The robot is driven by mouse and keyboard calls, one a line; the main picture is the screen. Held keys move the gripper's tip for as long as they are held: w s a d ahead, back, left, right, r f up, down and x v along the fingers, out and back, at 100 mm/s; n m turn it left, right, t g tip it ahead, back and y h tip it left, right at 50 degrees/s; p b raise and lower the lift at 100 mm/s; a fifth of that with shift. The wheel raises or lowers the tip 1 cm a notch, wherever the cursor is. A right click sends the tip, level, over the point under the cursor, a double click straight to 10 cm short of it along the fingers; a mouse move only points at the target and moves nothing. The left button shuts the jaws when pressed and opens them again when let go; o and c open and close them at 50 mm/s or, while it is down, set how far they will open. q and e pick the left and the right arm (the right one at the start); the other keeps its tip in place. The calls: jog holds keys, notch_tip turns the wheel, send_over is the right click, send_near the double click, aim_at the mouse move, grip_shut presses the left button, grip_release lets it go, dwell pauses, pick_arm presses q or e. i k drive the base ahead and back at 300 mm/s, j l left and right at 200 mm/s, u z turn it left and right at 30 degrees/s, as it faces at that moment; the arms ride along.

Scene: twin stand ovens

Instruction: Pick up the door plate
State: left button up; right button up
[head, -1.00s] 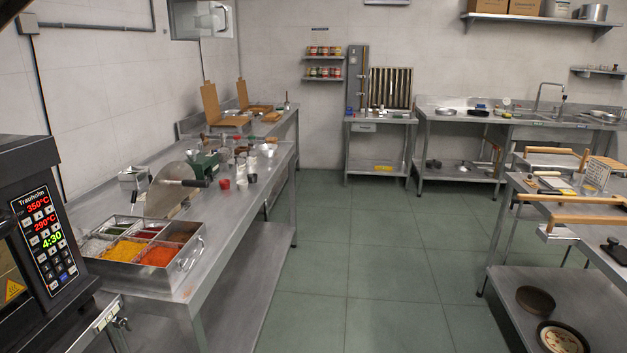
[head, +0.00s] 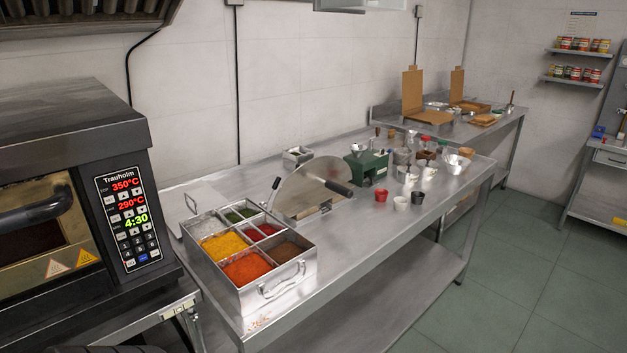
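I cannot make out a door plate for certain in the head view. The black oven (head: 70,180) stands at the left, with a lit control panel (head: 131,222) reading 350°C, 290°C and 4:30. Its door, with a dark bar handle (head: 30,212) and a window, looks shut and is cut off by the left edge. Neither of my grippers is in view.
A steel table (head: 380,238) holds a divided tray of colored toppings (head: 292,285), a round-bladed tool (head: 318,190), a green device (head: 366,168) and several small cups. Cardboard boxes (head: 424,116) stand on the farther table. The floor (head: 500,285) at the right is clear.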

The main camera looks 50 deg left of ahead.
aim_at(320, 179)
jog(key=i+l+u, duration=0.1)
jog(key=i+u, duration=0.15)
jog(key=u, duration=0.2)
jog(key=i+l+u, duration=0.15)
jog(key=u, duration=0.25)
jog(key=i+l+u, duration=0.25)
jog(key=u, duration=0.2)
jog(key=i+l+u, duration=0.15)
jog(key=l+u, duration=0.25)
jog(key=i+l+u, duration=0.15)
jog(key=u, duration=0.3)
jog(key=l, duration=0.1)
